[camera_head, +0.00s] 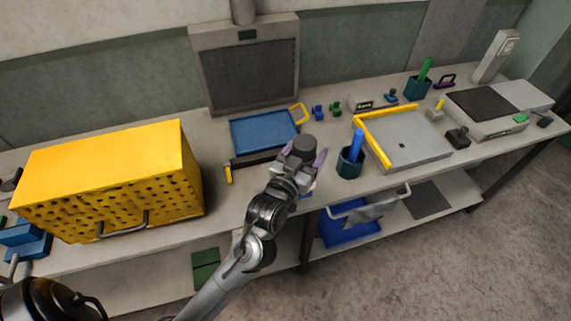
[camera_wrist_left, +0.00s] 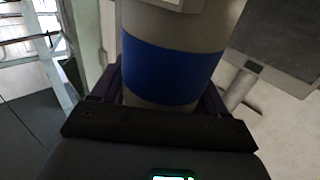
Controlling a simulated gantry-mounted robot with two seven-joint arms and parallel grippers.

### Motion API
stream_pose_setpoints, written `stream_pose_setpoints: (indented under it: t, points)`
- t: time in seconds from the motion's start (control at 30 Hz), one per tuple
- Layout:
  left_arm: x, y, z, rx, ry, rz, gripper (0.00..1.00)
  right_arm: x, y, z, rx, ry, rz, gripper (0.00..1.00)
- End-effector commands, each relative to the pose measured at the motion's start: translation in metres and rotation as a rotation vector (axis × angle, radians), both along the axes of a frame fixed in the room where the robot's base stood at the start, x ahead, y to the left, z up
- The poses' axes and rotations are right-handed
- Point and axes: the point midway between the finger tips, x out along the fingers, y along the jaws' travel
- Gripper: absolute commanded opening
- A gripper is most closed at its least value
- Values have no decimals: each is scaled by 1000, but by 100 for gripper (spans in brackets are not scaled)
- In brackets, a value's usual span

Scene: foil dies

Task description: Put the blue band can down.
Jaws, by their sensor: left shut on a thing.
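The blue band can (camera_wrist_left: 172,70) fills the middle of the left wrist view. It is a grey cylinder with a wide blue band around it. My left gripper (camera_wrist_left: 165,95) is shut on it, with a dark finger at each side of the can. In the head view my left gripper (camera_head: 304,160) is over the front part of the bench, between the blue tray and the dark teal cup. My wrist and fingers mostly hide the can there. I cannot tell whether its base touches the bench. My right gripper is not in view.
A teal cup (camera_head: 349,166) with a blue stick stands close to the right of my gripper. A blue tray (camera_head: 264,131) lies behind it to the left. A yellow perforated box (camera_head: 110,180) stands at left. A grey plate (camera_head: 405,138) with yellow edging lies at right.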

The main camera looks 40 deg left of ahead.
Motion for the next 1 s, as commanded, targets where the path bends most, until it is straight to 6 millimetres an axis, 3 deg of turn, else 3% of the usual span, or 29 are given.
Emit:
stream_pose_setpoints:
  t: [0.2, 0.4, 0.67, 1.0]
  points:
    - [4, 43, -26, 6, -2, 2, 0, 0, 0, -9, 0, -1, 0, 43]
    - [7, 66, -38, 2, -5, 1, 0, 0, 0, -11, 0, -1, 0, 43]
    - [7, 72, -47, -1, -3, 0, 0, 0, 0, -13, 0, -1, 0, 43]
    - [7, 72, -82, 0, -4, 0, 0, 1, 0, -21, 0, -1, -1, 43]
